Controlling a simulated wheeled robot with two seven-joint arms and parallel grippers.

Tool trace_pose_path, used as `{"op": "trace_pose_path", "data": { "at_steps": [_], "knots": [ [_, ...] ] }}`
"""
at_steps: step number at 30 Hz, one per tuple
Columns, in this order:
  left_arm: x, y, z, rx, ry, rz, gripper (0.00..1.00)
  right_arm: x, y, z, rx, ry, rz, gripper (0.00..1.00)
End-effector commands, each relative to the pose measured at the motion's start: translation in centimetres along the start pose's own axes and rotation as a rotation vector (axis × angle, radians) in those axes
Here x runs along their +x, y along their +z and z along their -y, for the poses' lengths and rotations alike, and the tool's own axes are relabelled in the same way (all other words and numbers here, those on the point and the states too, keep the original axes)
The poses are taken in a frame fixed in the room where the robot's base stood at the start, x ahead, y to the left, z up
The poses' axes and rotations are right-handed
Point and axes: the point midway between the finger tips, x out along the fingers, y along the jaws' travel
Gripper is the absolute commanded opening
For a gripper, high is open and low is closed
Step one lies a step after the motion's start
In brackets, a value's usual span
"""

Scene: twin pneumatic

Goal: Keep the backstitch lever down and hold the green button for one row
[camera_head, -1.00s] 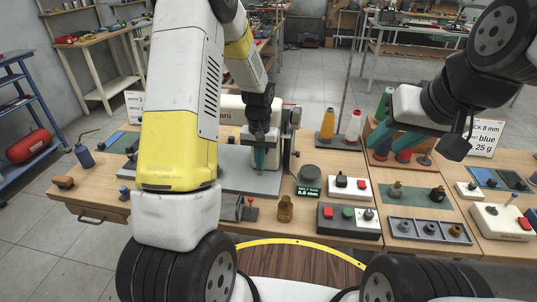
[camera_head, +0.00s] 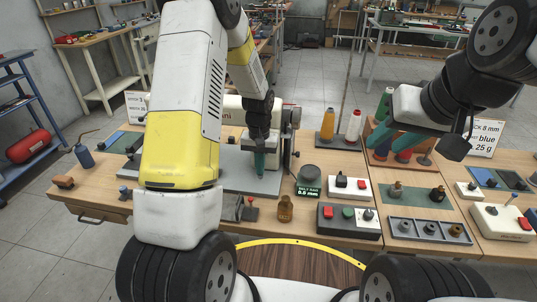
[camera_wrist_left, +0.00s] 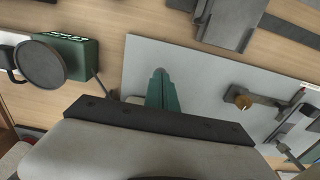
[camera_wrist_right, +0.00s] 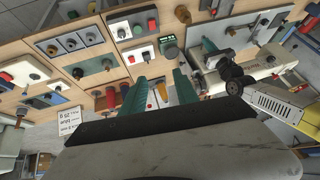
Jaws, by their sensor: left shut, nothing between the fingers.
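A white sewing machine (camera_head: 232,104) stands on a grey plate, largely hidden behind my left arm. A thin red-tipped lever (camera_head: 291,104) shows at its right end; I cannot tell if it is the backstitch lever. The green button (camera_head: 348,212) sits on a dark-fronted control box, between a red button and a white-topped control. My left gripper (camera_head: 260,172) points down over the grey plate in front of the machine, shut and empty. Its closed fingertips show in the left wrist view (camera_wrist_left: 160,75). My right gripper (camera_head: 392,140) is open and empty above the spool rack.
Thread spools (camera_head: 327,124) are behind. A tray of knobs (camera_head: 430,229) lies at the right front.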

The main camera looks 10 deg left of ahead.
Motion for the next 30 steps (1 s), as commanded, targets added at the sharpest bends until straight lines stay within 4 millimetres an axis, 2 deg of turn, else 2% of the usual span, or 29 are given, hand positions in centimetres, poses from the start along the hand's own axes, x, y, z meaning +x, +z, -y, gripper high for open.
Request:
{"op": "trace_pose_path", "data": {
  "at_steps": [8, 13, 14, 18, 23, 30],
  "knots": [
    [0.6, 0.0, 0.0, 0.000, 0.000, -0.001, 0.00, 0.0, 0.0, 0.0, 0.000, 0.000, 0.000, 0.36],
    [0.5, 0.0, 0.0, 0.000, 0.000, -0.001, 0.00, 0.0, 0.0, 0.0, 0.000, 0.000, 0.000, 0.03],
    [0.5, 0.0, 0.0, 0.000, 0.000, -0.001, 0.00, 0.0, 0.0, 0.0, -0.001, 0.000, 0.000, 0.00],
    [0.5, 0.0, 0.0, 0.000, 0.000, -0.001, 0.00, 0.5, -0.3, -0.1, -0.048, 0.008, 0.022, 0.00],
    [0.5, 0.0, 0.0, 0.000, 0.000, 0.000, 0.00, 2.6, -1.3, -0.7, -0.239, 0.025, 0.107, 0.00],
    [0.5, 0.0, 0.0, 0.000, 0.000, 0.000, 0.00, 8.1, -2.7, -2.0, -0.679, -0.003, 0.296, 0.00]
  ]
}}
